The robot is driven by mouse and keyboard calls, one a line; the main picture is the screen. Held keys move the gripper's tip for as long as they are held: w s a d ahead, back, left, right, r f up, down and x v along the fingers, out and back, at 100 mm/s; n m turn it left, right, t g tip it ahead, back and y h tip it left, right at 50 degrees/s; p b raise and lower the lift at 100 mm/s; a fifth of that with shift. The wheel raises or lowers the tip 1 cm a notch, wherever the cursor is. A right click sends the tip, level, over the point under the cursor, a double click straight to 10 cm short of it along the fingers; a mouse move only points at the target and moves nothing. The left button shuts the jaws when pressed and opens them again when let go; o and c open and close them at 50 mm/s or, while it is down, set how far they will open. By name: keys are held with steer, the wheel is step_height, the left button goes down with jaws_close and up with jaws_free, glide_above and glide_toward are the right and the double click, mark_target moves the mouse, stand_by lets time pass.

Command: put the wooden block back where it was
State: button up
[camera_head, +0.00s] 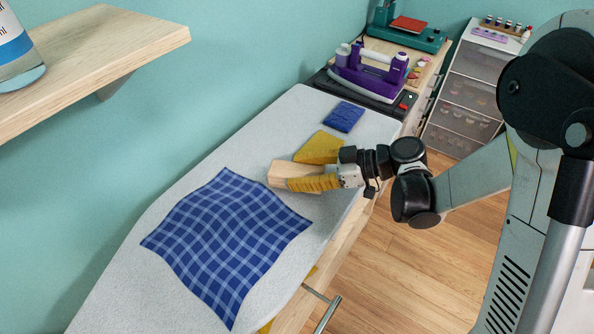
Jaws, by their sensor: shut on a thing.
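A pale wooden block (281,172) is over the grey-white ironing board (216,154), close to its right side. My gripper (298,180), with yellow ridged fingers, reaches in from the right and is shut on the block. The fingers hide part of the block. I cannot tell whether the block touches the board or is held slightly above it.
A blue checked cloth (230,236) lies in front of the block. A folded yellow cloth (320,147) and a blue one (344,116) lie behind it. A purple iron (370,72) stands at the far end. A wooden shelf (95,50) juts out at upper left.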

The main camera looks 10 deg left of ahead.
steer(key=shift+f, duration=0.25)
steer(key=o, duration=1.4)
steer(key=shift+o, duration=0.2)
steer(key=v, duration=1.2)
steer(key=shift+s+d+r+m+t+h, duration=0.2)
steer(key=shift+r+m+t+h, duration=0.25)
steer(key=shift+m, duration=0.35)
steer(key=s+d+r+m+t+h, duration=0.2)
steer(key=s+d+m+h, duration=0.3)
steer(key=d+m, duration=0.3)
steer(key=s+d+r+m+t+h, duration=0.1)
steer(key=s+d+m+t+h, duration=0.3)
steer(key=s+d+m+h, duration=0.2)
steer(key=d+m+h, duration=0.1)
steer(key=d+m, duration=0.1)
steer(key=d, duration=0.1)
steer(key=shift+r, duration=0.35)
